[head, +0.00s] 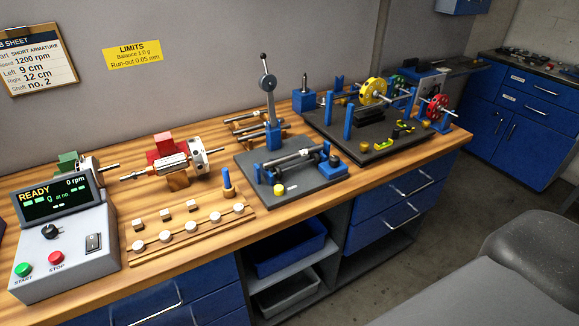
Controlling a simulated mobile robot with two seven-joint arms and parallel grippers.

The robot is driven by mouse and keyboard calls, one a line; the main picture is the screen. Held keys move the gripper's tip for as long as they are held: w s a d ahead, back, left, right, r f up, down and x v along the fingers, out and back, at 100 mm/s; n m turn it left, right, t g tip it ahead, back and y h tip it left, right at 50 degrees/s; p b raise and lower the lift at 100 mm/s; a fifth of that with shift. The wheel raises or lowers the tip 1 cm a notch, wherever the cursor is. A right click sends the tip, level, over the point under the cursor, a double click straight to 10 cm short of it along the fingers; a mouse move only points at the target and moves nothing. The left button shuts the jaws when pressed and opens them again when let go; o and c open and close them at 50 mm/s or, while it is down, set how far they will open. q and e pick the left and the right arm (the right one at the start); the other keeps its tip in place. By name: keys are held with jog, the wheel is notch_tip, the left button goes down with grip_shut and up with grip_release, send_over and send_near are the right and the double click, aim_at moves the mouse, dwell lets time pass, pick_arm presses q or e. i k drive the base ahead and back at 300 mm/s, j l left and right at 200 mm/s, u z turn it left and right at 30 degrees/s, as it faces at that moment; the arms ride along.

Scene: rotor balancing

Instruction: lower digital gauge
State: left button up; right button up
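A round grey gauge (268,83) sits high on an upright post, with a thin black-knobbed rod rising above it. Its post stands in a blue block (274,137) at the back of a dark plate (252,166). A grey shaft (292,159) lies across supports on that plate, below and in front of the gauge; the gauge looks well above it. The gauge's reading is too small to tell. Neither of my grippers is in view.
A control box (62,250) reading READY and 0 rpm stands at the left front. A wooden rack (190,238) with several pale discs lies beside it. A rotor (170,160) lies behind. A larger dark plate (345,143) with coloured wheels is at right. Bare wood shows along the front edge.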

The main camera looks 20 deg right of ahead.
aim_at(267, 82)
jog(key=l+u, duration=0.15)
jog(key=l, duration=0.3)
jog(key=k+l+u, duration=0.15)
jog(key=l, duration=0.25)
jog(key=k+l+u, duration=0.15)
jog(key=l, duration=0.25)
jog(key=l+u, duration=0.15)
jog(key=l, duration=0.25)
jog(key=k+l+u, duration=0.1)
jog(key=l, duration=0.3)
jog(key=k+l+u, duration=0.15)
jog(key=k+l, duration=0.15)
jog(key=k+l+u, duration=0.15)
jog(key=l, duration=0.25)
